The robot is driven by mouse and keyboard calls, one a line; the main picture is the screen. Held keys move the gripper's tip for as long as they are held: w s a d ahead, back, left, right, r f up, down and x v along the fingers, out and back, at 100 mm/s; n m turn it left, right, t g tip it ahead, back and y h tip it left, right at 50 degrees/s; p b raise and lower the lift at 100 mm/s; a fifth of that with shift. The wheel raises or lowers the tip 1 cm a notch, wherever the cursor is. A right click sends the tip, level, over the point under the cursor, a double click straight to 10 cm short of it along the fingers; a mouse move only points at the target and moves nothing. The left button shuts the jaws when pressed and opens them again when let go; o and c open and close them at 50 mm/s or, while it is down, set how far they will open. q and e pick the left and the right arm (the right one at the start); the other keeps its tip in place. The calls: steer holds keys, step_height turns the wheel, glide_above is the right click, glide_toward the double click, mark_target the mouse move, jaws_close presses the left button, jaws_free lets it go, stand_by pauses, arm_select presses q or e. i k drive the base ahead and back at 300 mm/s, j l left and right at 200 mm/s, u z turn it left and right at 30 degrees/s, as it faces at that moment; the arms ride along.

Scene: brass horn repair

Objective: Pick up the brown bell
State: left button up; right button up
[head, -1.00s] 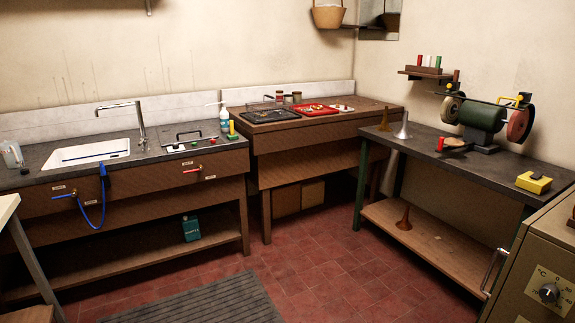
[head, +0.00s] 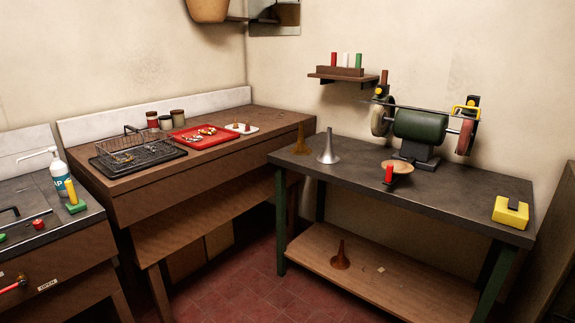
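Two brown bells show in the head view. One brown bell (head: 301,141) stands upright, flare down, at the back left corner of the dark workbench (head: 455,192). Another brown bell (head: 341,259), more reddish, stands flare down on the wooden lower shelf (head: 372,288) of the same bench. A silver bell (head: 328,150) stands just right of the upper brown one, on the benchtop. Neither of my grippers is in the head view.
A green bench grinder (head: 421,125) stands toward the back of the workbench. A yellow block (head: 510,211) lies at its right end. A wooden counter (head: 90,178) at left holds a wire basket and a red tray (head: 203,139). Red tiled floor (head: 225,299) lies between.

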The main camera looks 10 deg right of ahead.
mark_target(340, 262)
steer(key=i+l+u, duration=0.25)
steer(key=i+l, duration=0.2)
steer(key=i, duration=0.3)
steer(key=i+l+u, duration=0.25)
steer(key=i+l, duration=0.3)
steer(key=i, duration=0.15)
